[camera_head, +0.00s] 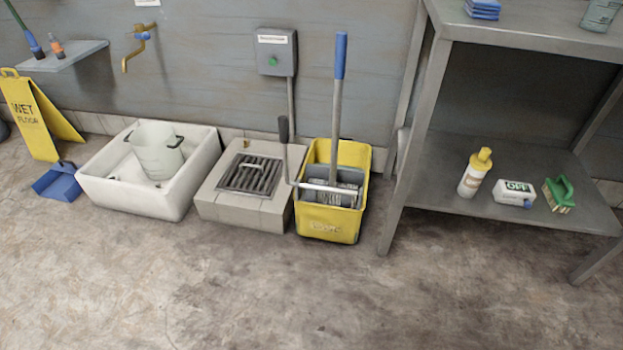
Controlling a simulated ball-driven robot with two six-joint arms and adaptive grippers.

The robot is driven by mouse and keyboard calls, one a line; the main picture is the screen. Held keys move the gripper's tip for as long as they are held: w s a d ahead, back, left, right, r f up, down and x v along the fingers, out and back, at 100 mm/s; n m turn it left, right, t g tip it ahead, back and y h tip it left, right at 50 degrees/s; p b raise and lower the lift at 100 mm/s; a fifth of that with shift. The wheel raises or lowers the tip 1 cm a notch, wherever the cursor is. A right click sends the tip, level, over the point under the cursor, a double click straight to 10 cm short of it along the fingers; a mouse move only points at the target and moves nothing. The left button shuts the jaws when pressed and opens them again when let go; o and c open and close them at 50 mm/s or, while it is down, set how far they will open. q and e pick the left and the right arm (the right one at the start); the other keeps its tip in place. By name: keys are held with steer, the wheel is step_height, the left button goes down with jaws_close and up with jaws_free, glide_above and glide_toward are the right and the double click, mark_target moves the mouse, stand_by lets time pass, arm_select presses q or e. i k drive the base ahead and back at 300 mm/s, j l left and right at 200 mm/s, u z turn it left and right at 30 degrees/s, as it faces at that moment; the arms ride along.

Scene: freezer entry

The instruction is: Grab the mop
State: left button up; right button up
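The mop (337,107) stands upright in the yellow mop bucket (325,222) near the wall. Its grey handle ends in a blue grip (341,56) at the top. The mop's lower end is inside the bucket, partly hidden by the grey wringer (346,193). The wringer's lever, with a black grip (283,129), rises at the bucket's left. Neither of my grippers shows in the head view.
A metal shelf table (540,33) stands close at the bucket's right. A raised floor drain (243,213) and a white sink (132,192) are at its left. A yellow wet-floor sign (31,118) stands far left. The floor in front is clear.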

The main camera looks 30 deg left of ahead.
mark_target(341, 36)
steer(key=i, duration=0.35)
steer(key=i+u, duration=0.45)
steer(key=i+l+u, duration=0.45)
steer(key=i+j, duration=0.1)
steer(key=i, duration=0.05)
